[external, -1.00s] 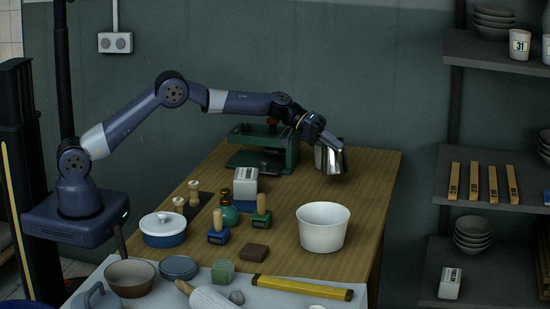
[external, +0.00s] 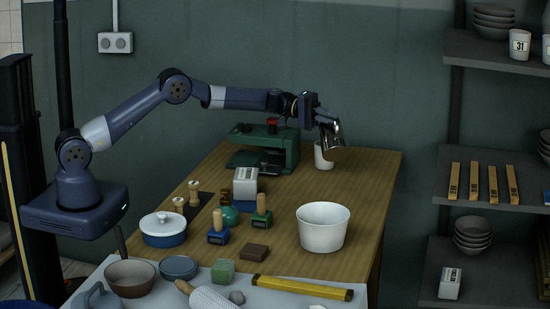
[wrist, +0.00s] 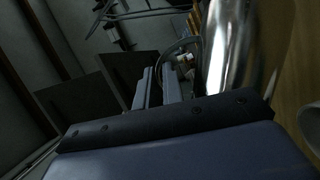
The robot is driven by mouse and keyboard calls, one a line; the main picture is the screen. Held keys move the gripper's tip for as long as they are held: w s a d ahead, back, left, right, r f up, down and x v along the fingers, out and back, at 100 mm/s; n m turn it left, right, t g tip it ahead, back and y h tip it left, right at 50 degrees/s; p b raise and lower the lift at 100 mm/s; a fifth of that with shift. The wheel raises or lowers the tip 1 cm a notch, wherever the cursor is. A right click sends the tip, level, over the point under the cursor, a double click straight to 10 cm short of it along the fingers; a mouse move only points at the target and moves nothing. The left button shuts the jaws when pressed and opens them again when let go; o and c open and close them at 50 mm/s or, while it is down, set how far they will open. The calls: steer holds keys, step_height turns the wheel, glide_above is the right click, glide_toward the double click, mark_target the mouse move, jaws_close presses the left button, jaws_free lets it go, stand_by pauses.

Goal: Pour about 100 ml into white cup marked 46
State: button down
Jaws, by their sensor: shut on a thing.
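My gripper (external: 322,116) is shut on a shiny metal pitcher (external: 333,138) above the back right of the table. The pitcher is tipped steeply to the right. A white cup (external: 322,160) stands upright on the table just below it, with its upper part partly hidden by the pitcher. No number can be read on this cup, and I cannot see any liquid. In the wrist view, the jaws (wrist: 160,88) are beside the large, blurred pitcher wall (wrist: 232,50).
A green press (external: 285,148) stands left of the cup. A large white bowl (external: 323,228) is nearer the front. Stamps, a lidded blue pot (external: 164,229) and small bowls crowd the left. A cup marked 31 (external: 519,46) is on the right shelf. Table right of the cup is clear.

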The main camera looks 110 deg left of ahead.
mark_target(330, 138)
steer(key=shift+s+a+r+n+t+p, duration=0.15)
steer(key=shift+a+r+n+t+p, duration=0.15)
steer(key=shift+r+p, duration=0.3)
steer(key=shift+s+a+r+n+t+p, duration=0.2)
steer(key=shift+a+r+n+p, duration=0.15)
steer(key=shift+r, duration=0.4)
steer(key=shift+s+a+r+n+t+h+p, duration=0.1)
steer(key=shift+a+r+n+t+h+p, duration=0.15)
steer(key=shift+r+n+t+h+p, duration=0.45)
stand_by(0.7)
steer(key=shift+s+a+y, duration=0.1)
steer(key=shift+a+y, duration=0.15)
steer(key=shift+y, duration=0.05)
steer(key=shift+r+n+t+b, duration=0.3)
steer(key=shift+r+n+b, duration=0.05)
steer(key=shift+b, duration=0.2)
stand_by(0.3)
